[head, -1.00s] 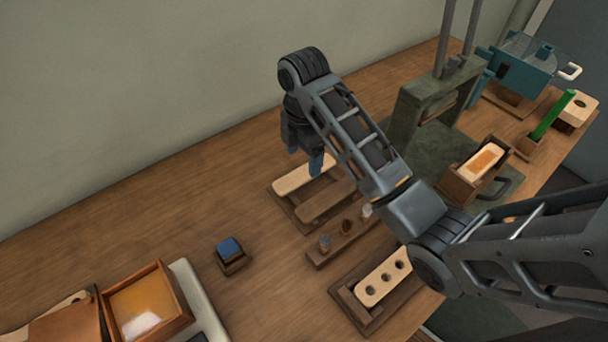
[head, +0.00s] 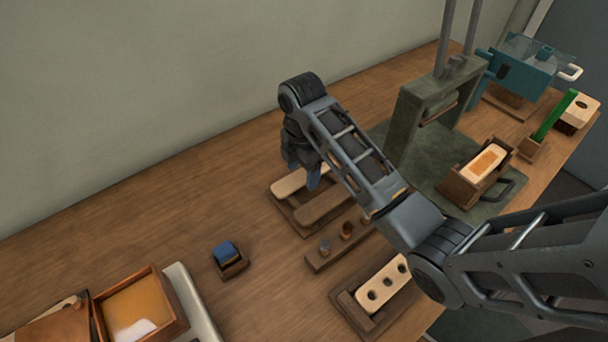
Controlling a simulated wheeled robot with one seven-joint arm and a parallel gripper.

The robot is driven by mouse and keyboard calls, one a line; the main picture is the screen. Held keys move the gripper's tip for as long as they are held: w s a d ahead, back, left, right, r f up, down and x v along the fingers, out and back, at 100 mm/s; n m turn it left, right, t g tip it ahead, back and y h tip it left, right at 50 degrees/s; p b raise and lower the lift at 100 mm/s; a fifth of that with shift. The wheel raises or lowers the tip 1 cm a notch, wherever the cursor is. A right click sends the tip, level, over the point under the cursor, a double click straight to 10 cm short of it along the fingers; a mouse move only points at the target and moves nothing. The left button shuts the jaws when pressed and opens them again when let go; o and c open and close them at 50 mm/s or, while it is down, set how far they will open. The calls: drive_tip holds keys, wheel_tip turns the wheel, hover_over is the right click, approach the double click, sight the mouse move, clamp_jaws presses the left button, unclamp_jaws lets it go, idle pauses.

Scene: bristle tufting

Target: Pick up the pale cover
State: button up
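The pale cover (head: 287,186) is a light wooden bar with rounded ends. It lies on the far side of a brown wooden holder (head: 298,223), beside a darker brown bar (head: 323,205). My gripper (head: 302,174) points down just above the pale cover, with its fingers apart. The near bluish finger hangs in front of the cover, and the far finger is darker and partly behind. The gripper and arm hide the cover's right part. I cannot tell whether the fingers touch it.
A small rack with pegs (head: 338,245) and a pale bar with holes (head: 383,283) stand nearer. A green press (head: 412,125) stands to the right. A blue-topped block (head: 227,254) and a wooden box (head: 183,318) are at left.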

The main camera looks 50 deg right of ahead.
drive_tip(key=c, duration=1)
drive_tip(key=shift+o, duration=0.2)
drive_tip(key=shift+r, duration=0.1)
